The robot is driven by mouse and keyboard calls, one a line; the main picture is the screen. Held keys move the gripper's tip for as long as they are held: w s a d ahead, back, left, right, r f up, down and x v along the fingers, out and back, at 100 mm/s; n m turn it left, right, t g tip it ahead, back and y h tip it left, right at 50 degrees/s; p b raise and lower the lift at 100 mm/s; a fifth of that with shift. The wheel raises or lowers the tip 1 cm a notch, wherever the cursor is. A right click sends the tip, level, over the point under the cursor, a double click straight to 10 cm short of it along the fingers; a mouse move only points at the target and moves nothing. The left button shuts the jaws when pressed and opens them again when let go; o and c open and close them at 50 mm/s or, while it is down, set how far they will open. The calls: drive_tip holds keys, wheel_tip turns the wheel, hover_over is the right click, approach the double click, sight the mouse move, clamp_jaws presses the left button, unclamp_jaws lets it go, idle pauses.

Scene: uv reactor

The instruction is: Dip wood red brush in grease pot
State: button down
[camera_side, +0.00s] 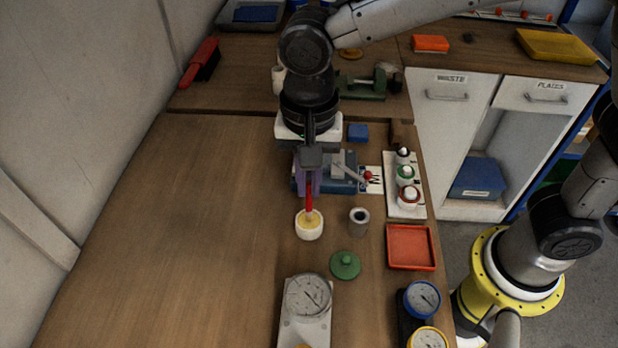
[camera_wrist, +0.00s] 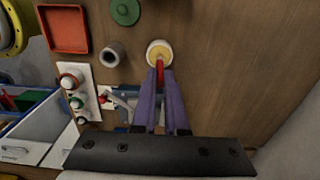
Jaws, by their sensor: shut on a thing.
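My gripper (camera_side: 309,186) points down over the table, its purple fingers shut on the red brush (camera_side: 309,204). The brush also shows in the wrist view (camera_wrist: 159,72), between the fingertips and the pot. The grease pot (camera_side: 308,229) is a small white round pot with yellowish grease inside, and it also shows in the wrist view (camera_wrist: 159,51). The brush's lower end is at the pot's opening and overlaps the grease in both views. I cannot tell how deep the tip is. The bristles are hidden.
A grey cup (camera_side: 359,221) stands just right of the pot, and a green knobbed lid (camera_side: 345,265) lies in front. A blue device with a red-knobbed lever (camera_side: 345,170) stands close behind my gripper. A red tray (camera_side: 410,246) lies farther right. The table's left side is clear.

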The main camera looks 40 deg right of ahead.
drive_tip(key=shift+r, duration=3.45)
